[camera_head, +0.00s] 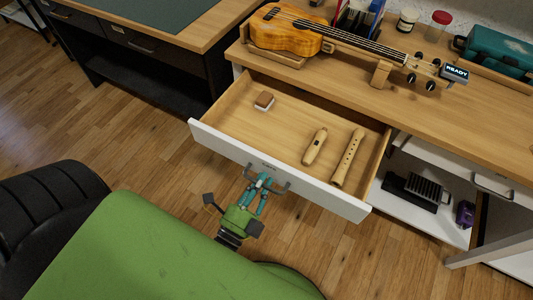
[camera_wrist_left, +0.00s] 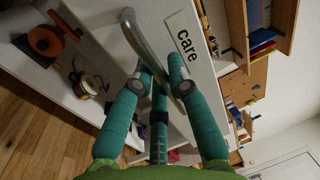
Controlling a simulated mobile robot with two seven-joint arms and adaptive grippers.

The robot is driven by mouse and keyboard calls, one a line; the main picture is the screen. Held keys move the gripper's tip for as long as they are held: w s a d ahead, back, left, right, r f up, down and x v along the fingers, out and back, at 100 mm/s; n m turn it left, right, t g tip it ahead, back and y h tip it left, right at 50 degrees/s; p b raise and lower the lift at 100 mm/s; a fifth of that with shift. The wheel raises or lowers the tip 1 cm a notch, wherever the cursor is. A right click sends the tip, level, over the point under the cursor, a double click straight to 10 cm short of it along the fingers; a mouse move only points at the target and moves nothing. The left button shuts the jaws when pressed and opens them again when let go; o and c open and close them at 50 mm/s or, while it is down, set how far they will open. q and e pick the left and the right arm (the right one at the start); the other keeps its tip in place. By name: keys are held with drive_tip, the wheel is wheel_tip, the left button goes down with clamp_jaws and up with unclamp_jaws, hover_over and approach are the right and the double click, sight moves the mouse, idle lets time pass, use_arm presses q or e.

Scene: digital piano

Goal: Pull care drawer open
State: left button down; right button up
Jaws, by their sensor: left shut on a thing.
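The care drawer (camera_head: 232,108) is pulled well out from the wooden bench, with its white front toward me. In the left wrist view the handle (camera_wrist_left: 134,35) passes between the fingertips of the gripper (camera_wrist_left: 160,76), beside the "care" label (camera_wrist_left: 187,41). My right gripper is not in view.
A ukulele (camera_head: 290,33) rests on the bench top (camera_head: 350,78) above the drawer, near a "READY" sign (camera_head: 454,73). A dark desk (camera_head: 150,45) stands to the left. An open shelf (camera_head: 425,222) holds dark items at right. Wooden floor (camera_head: 150,150) lies clear left of the drawer.

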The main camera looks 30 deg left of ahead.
use_arm(q)
drive_tip(key=shift+s, duration=0.1)
drive_tip(key=c, duration=1.2)
unclamp_jaws()
drive_tip(key=shift+s, duration=0.1)
drive_tip(key=s+f, duration=0.2)
drive_tip(key=s, duration=0.9)
drive_tip(key=shift+s+a, duration=0.2)
drive_tip(key=shift+s, duration=0.15)
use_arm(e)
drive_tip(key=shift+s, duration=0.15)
use_arm(q)
drive_tip(key=shift+f, duration=0.1)
